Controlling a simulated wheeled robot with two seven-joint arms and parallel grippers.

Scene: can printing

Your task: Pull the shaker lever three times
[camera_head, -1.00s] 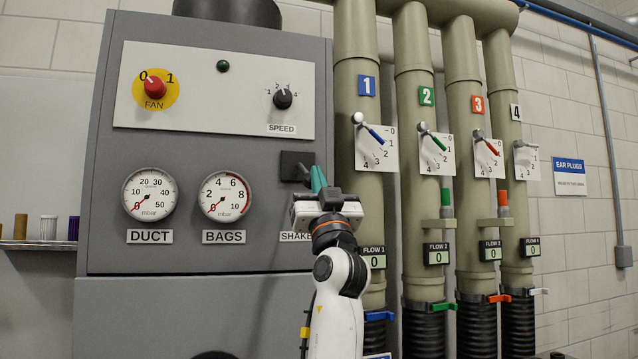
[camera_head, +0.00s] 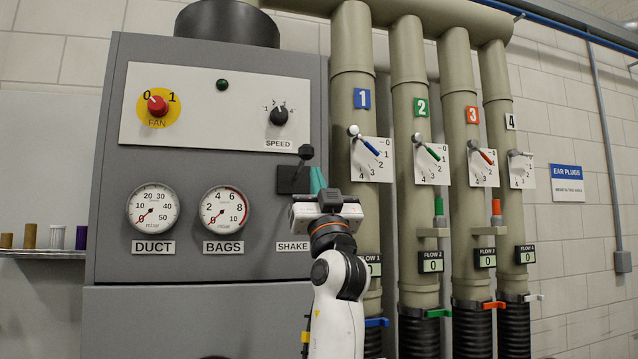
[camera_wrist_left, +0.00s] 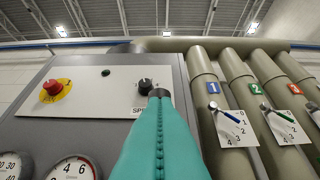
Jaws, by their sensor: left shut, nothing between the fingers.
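The shaker lever (camera_head: 306,152) is a black knob on a short stem, rising from a dark square plate (camera_head: 287,180) above the SHAKE label (camera_head: 292,246) on the grey cabinet. The knob stands above the plate's top edge. My left gripper (camera_head: 317,176) has teal fingers, shut and empty, just below and right of the knob. The gripper hides the lower right of the plate and the end of the label. In the left wrist view the teal fingers fill the middle, and a black piece (camera_wrist_left: 159,93), seemingly the knob, shows at their tips. I cannot tell whether they touch.
The cabinet carries a red fan knob (camera_head: 157,106), a speed knob (camera_head: 279,115), a duct gauge (camera_head: 153,206) and a bags gauge (camera_head: 224,208). Right of my arm stand several vertical pipes with valve levers, the nearest blue (camera_head: 369,147). A shelf (camera_head: 42,254) is at far left.

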